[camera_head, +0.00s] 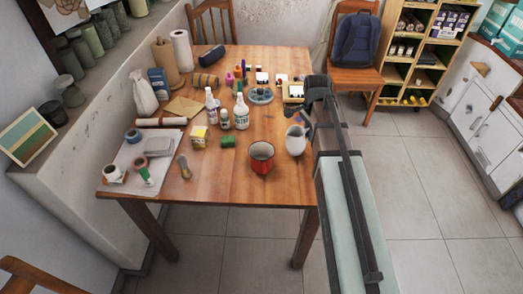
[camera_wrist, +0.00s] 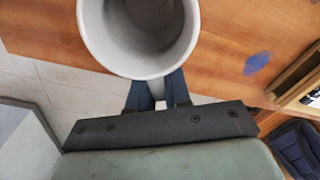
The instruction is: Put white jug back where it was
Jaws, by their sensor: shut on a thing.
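In the wrist view I look down into the open, empty jug (camera_wrist: 140,50) at the top of the picture. My gripper (camera_head: 306,126) reaches in from the right side of the table. In the wrist view the fingers of my gripper (camera_wrist: 158,93) are shut on the jug's near side, where its handle seems to be. The grip itself is mostly hidden by the fingers. I cannot tell whether the jug's base touches the table.
A blue patch (camera_wrist: 257,63) marks the tabletop.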

